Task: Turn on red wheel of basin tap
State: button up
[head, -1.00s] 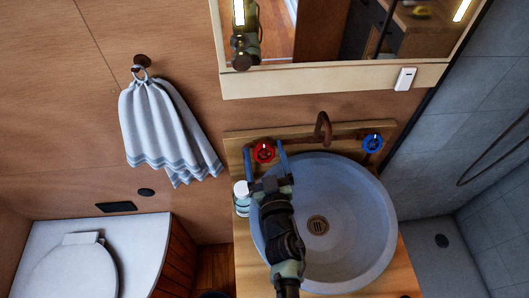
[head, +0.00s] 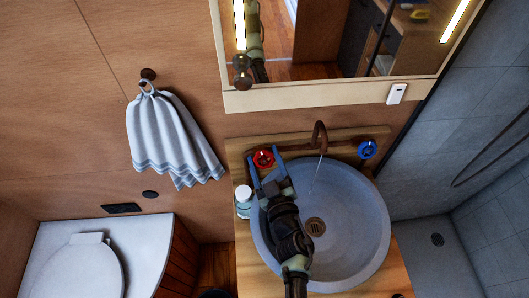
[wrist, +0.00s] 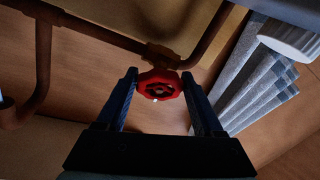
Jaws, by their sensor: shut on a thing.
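The red wheel (head: 263,159) of the basin tap sits left of the copper spout (head: 320,135). It also shows in the wrist view (wrist: 158,86), between the two fingers. My gripper (head: 265,164) is shut on the red wheel, with one blue finger on each side of its rim; its fingertips also show in the wrist view (wrist: 158,76). A thin stream of water (head: 317,175) falls from the spout into the round grey basin (head: 350,240). The blue wheel (head: 367,149) is on the right of the spout, apart from my gripper.
A small white-capped bottle (head: 243,200) stands close to the left of my gripper. A striped towel (head: 170,135) hangs on the wall at the left. A mirror (head: 330,40) is above the tap. The toilet (head: 85,265) is at the lower left.

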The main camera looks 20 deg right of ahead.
jog(key=shift+n+g+y+p, duration=0.3)
jog(key=shift+n+y+p, duration=0.45)
jog(key=shift+n, duration=0.7)
jog(key=shift+n+g+y+p, duration=0.4)
jog(key=shift+n+p, duration=0.5)
jog(key=shift+n, duration=0.55)
jog(key=o, duration=1.4)
jog(key=s, duration=0.4)
jog(key=s+r, duration=0.1)
jog(key=s, duration=0.8)
jog(key=shift+d+r, duration=0.3)
jog(key=shift+d, duration=0.1)
jog(key=shift+w, duration=0.1)
